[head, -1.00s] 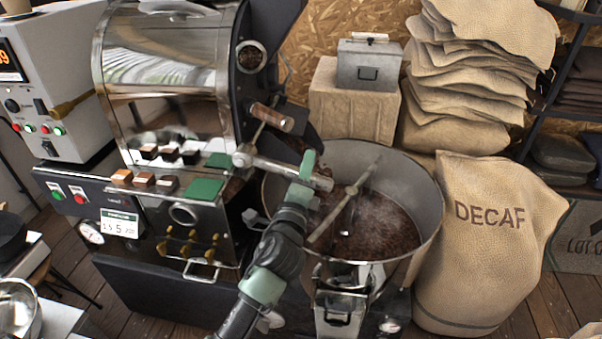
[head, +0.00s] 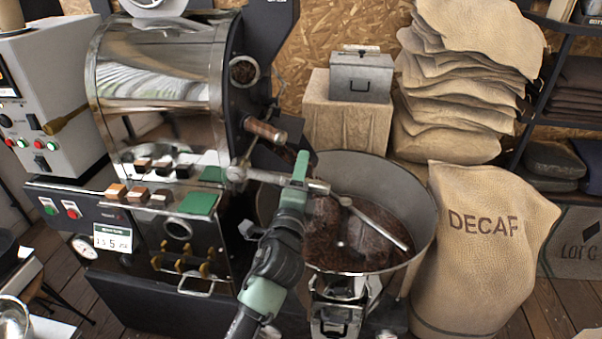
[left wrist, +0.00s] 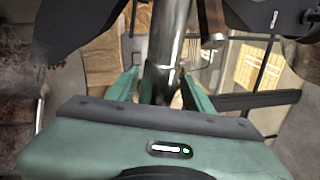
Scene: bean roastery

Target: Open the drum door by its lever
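The lever (head: 257,175) is a metal bar with a ball-shaped hub at its left end, on the front right of the steel drum roaster (head: 160,75). My left gripper (head: 296,180) is at the bar near its right end, with green fingers. In the left wrist view the shiny bar (left wrist: 166,50) lies between the two green fingers (left wrist: 160,92), with little gap at the tips; the gripper looks shut on it. The drum door itself is mostly hidden behind the lever and gripper. My right gripper is not in view.
The round cooling tray (head: 425,225) with brown beans and a stirring arm stands close right of my left arm. A wooden-handled part (head: 265,130) juts out just above the lever. A DECAF sack (head: 470,275) stands at the right.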

